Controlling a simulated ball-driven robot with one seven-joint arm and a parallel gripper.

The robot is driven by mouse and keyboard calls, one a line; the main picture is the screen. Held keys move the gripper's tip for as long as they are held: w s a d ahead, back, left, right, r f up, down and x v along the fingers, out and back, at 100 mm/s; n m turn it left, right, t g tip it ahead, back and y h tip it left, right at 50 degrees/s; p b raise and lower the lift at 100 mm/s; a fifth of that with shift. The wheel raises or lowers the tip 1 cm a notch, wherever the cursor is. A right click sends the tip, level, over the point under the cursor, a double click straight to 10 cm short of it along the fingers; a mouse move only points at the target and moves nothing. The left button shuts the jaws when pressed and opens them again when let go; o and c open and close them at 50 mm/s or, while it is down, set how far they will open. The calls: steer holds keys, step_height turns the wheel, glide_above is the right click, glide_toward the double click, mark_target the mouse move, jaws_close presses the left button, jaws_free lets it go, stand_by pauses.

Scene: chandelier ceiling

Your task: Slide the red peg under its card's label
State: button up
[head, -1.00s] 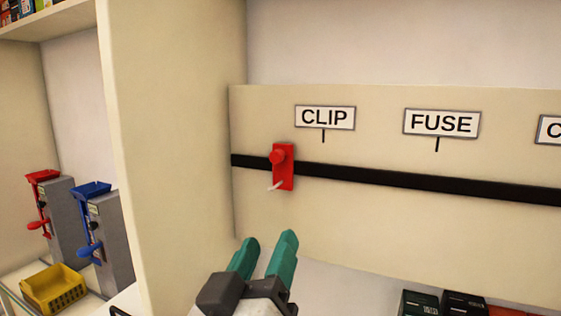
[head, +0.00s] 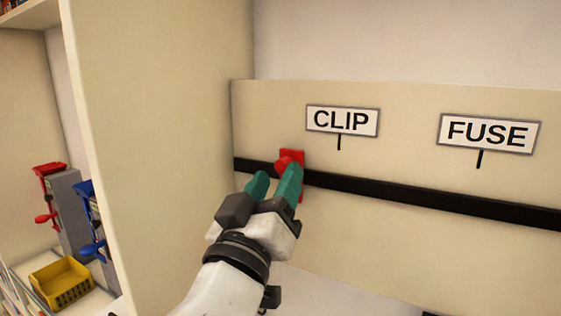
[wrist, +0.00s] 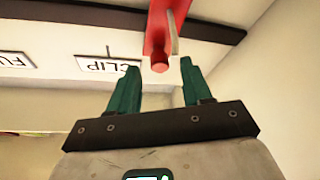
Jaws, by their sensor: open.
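The red peg (head: 292,156), a plate with a round knob, sits on the black rail (head: 410,198), left of the tick under the CLIP label (head: 342,121). The FUSE label (head: 488,133) is further right. My gripper (head: 276,178) is open in front of the peg and partly covers its lower part. In the wrist view, the peg's knob (wrist: 160,66) shows between the two green fingertips (wrist: 159,66), with a gap on both sides. A thin pale pin hangs beside it there. No separate card for the peg is seen.
A cream upright panel (head: 165,130) stands close to the left of the rail's end. Beyond it are red and blue levers on grey units and a yellow basket (head: 62,283). The rail to the right of the peg is clear in view.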

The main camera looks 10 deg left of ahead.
steer(key=shift+x, duration=1.35)
jaws_close()
steer(key=shift+d+f, duration=0.1)
